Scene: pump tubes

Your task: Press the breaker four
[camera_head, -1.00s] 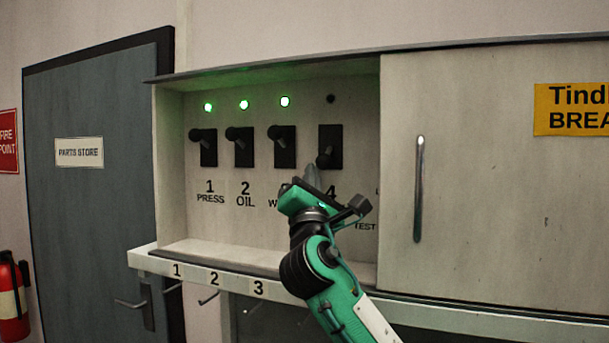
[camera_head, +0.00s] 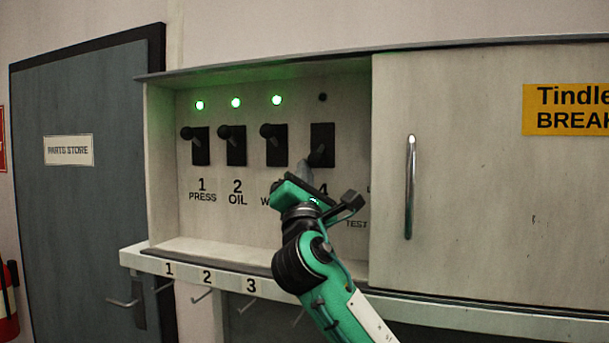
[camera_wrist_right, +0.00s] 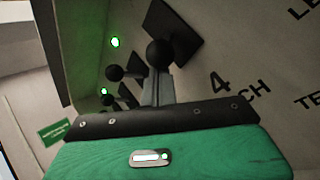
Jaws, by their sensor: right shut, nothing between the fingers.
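Breaker four (camera_head: 322,140) is a black plate with its lever down, and the lamp above it (camera_head: 323,97) is dark. Its lever has a round black knob, which shows in the right wrist view (camera_wrist_right: 160,52). My right gripper (camera_head: 305,170) is shut and empty, with its fingertips just below that knob. In the right wrist view the fingertips (camera_wrist_right: 156,88) are close under the knob; I cannot tell if they touch. The gripper body covers part of the labels under breakers three and four. My left gripper is not in view.
Breakers one (camera_head: 200,146), two (camera_head: 235,146) and three (camera_head: 276,145) have levers up and green lamps lit. A sliding door (camera_head: 470,220) with a vertical handle (camera_head: 410,187) covers the right of the cabinet. A ledge with hooks (camera_head: 200,272) runs below.

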